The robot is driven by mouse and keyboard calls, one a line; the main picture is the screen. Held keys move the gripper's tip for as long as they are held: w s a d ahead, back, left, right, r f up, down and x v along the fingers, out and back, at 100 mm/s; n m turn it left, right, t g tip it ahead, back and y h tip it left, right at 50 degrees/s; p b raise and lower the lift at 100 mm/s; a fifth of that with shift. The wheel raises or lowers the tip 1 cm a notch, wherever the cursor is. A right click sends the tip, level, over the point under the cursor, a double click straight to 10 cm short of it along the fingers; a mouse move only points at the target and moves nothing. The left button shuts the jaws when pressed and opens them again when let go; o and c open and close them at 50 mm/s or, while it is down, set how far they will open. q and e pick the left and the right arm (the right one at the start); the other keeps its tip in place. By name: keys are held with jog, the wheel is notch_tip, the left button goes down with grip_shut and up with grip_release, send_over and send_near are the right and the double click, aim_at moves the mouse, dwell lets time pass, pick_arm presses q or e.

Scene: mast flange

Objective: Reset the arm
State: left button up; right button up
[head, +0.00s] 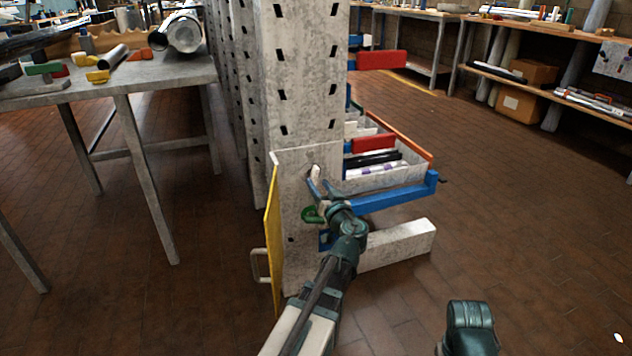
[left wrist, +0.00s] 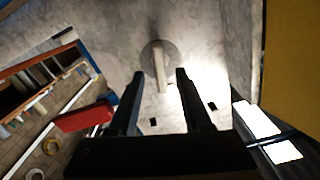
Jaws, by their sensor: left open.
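A pale grey post (head: 308,80) with slotted holes stands in the middle of the head view. A short pale lever (head: 314,173) sits on its lower face. In the left wrist view the lever (left wrist: 160,68) is a narrow bar across a round grey disc (left wrist: 170,49). My left gripper (head: 322,190) is at the post, close to the lever. In the left wrist view its two dark fingers (left wrist: 160,75) are spread, with the lever's lower end between their tips. No contact with the lever is clear. My right gripper is not in view; only a teal part of my right arm shows.
A yellow panel (head: 271,240) with a metal handle stands left of the post. A tray of parts with a blue front rail (head: 395,195) juts out right. A grey table (head: 150,75) stands left.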

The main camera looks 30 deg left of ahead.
pick_arm(q)
jog(key=shift+s+d, duration=0.2)
jog(key=shift+d, duration=0.05)
jog(key=shift+s+d, duration=0.1)
jog(key=s+d+f+m+g+h+p, duration=0.25)
jog(key=s+d+g+h+p, duration=0.2)
jog(key=s+d, duration=0.5)
jog(key=s+d+f+m+g+h+p, duration=0.1)
jog(key=s+d+m+g+h+p, duration=0.4)
jog(key=d, duration=0.7)
jog(key=s+d+f+m+g+h+p, duration=0.2)
jog(key=s+d+m+h+p, duration=0.1)
jog(key=s+d+p, duration=0.55)
notch_tip(320, 180, up, 38)
jog(key=d+p, duration=0.3)
jog(key=p, duration=3.3)
jog(key=shift+s+f, duration=0.15)
jog(key=shift+s, duration=0.25)
